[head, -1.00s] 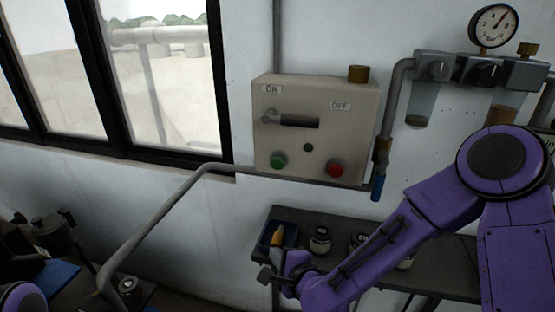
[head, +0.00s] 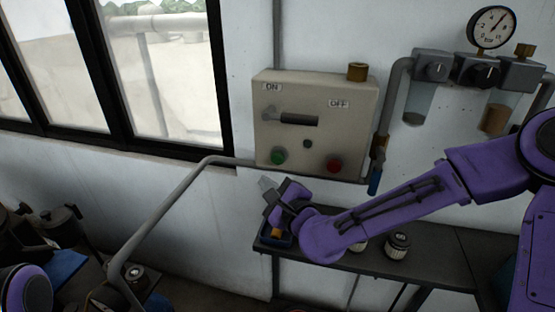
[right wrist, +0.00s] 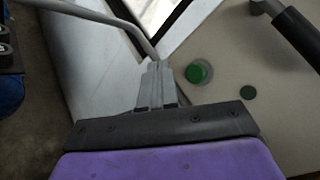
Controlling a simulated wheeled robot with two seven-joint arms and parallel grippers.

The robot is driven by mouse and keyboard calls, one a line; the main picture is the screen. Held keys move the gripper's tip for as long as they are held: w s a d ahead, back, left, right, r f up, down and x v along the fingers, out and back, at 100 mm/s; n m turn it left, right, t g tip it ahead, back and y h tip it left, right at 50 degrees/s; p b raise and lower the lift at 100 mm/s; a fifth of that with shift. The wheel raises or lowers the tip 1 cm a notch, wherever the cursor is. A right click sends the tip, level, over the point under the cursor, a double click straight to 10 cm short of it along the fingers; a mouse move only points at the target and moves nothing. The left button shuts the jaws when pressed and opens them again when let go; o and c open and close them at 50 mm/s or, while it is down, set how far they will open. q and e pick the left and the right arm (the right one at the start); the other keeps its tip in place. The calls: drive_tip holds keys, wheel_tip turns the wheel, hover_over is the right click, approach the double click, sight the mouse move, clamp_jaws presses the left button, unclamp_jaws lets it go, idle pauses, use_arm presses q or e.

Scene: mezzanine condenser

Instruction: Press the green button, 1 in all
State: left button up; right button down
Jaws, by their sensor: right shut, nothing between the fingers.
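The green button (head: 278,157) is at the lower left of a beige control box (head: 348,125) on the wall. It also shows in the right wrist view as a green round cap (right wrist: 196,73), just right of my fingertips. My right gripper (head: 265,184) is shut and empty, a little below and left of the button in the head view. In the right wrist view its fingers (right wrist: 157,72) lie together, pointing up. I see no contact with the button. Of my left arm only a purple part shows at the lower left; its gripper is out of view.
A red button (head: 334,165) and a lever handle (head: 295,119) are on the same box. A grey pipe rail (head: 165,215) runs below left of it. A dark shelf (head: 430,262) with jars (head: 398,245) is below. A gauge (head: 492,28) hangs at upper right.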

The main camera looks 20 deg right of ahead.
sight(277, 165)
drive_tip(key=w+d, duration=0.3)
drive_tip(key=w, duration=0.2)
drive_tip(key=shift+w+d, duration=0.2)
drive_tip(key=shift+d, duration=0.15)
idle(1.7)
drive_tip(key=shift+w+d, duration=0.25)
drive_tip(key=shift+w, duration=0.15)
drive_tip(key=shift+w+d, duration=0.3)
drive_tip(key=shift+w, duration=0.15)
idle(0.8)
drive_tip(key=shift+s+a, duration=0.55)
drive_tip(key=shift+s, duration=0.25)
drive_tip(key=s+a, duration=0.2)
drive_tip(key=s, duration=0.2)
drive_tip(key=shift+s+a+b, duration=0.1)
drive_tip(key=shift+a+b, duration=0.2)
drive_tip(key=shift+a, duration=0.1)
